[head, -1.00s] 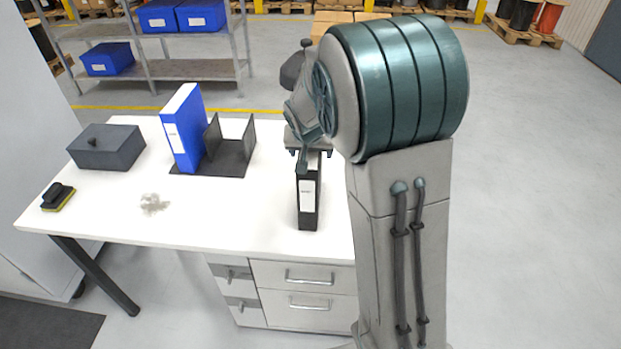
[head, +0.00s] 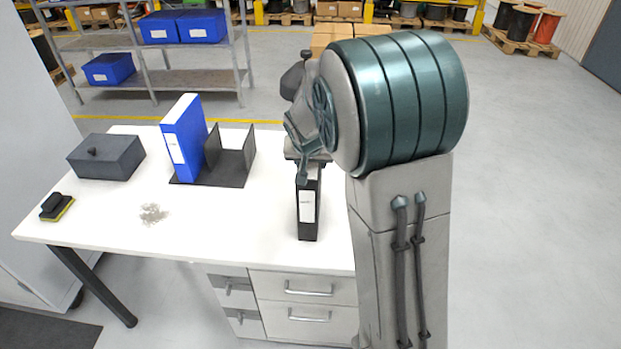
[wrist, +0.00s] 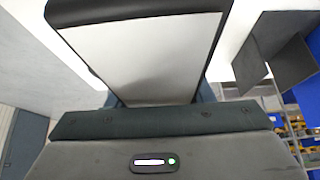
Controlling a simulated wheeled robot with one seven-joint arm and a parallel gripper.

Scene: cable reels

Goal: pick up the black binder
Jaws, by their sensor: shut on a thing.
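The black binder (head: 308,207) stands upright near the front right of the white table, its white spine label facing me. My gripper (head: 308,172) is at its top and shut on it; the arm hides part of the fingers. In the wrist view the black binder (wrist: 140,52) fills the upper middle, with a pale panel framed in black, close against my gripper (wrist: 160,105). I cannot tell for sure whether its bottom touches the table.
A blue binder (head: 184,140) stands in a dark divider rack (head: 236,167) left of my gripper. The table (head: 250,228) is bare between.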

